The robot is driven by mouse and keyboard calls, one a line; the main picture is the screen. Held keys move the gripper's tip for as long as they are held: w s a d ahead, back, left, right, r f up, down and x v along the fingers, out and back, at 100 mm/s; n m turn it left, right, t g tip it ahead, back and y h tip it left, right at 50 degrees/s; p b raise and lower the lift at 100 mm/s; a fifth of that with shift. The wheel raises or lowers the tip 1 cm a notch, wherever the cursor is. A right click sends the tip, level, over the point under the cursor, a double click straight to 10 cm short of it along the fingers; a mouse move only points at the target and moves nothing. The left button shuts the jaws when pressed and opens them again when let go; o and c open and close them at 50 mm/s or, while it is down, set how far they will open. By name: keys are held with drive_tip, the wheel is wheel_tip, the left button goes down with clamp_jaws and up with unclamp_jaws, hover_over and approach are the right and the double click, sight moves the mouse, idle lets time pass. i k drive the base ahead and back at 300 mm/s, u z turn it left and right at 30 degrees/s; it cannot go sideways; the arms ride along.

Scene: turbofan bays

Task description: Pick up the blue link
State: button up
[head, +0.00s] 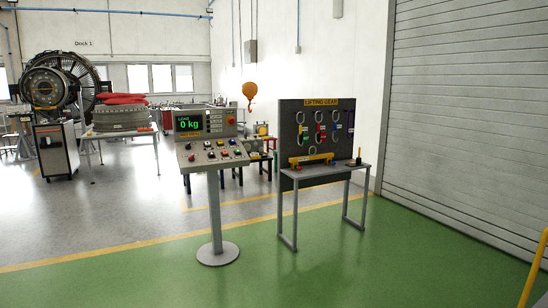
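A dark board headed "LIFTING GEAR" (320,102) stands at the right of the middle in the head view. Several rings and coloured pieces of gear hang on it, in red, green, yellow and blue tones. A narrow blue-violet piece (351,119) hangs near the board's right edge. The pieces are too small to tell for sure which one is the blue link. My gripper is not in view.
A grey table (352,172) in front of the board bears a yellow bar (311,159) and small items. A control console (212,152) reading "0 kg" stands on a pedestal to the left. An orange hook (249,92) hangs behind. The green floor in front is clear.

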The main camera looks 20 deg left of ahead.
sight(335, 127)
drive_tip(key=u, duration=0.35)
drive_tip(key=i, duration=1.5)
drive_tip(key=u, duration=0.4)
drive_tip(key=i, duration=2.6)
drive_tip(key=z, duration=0.25)
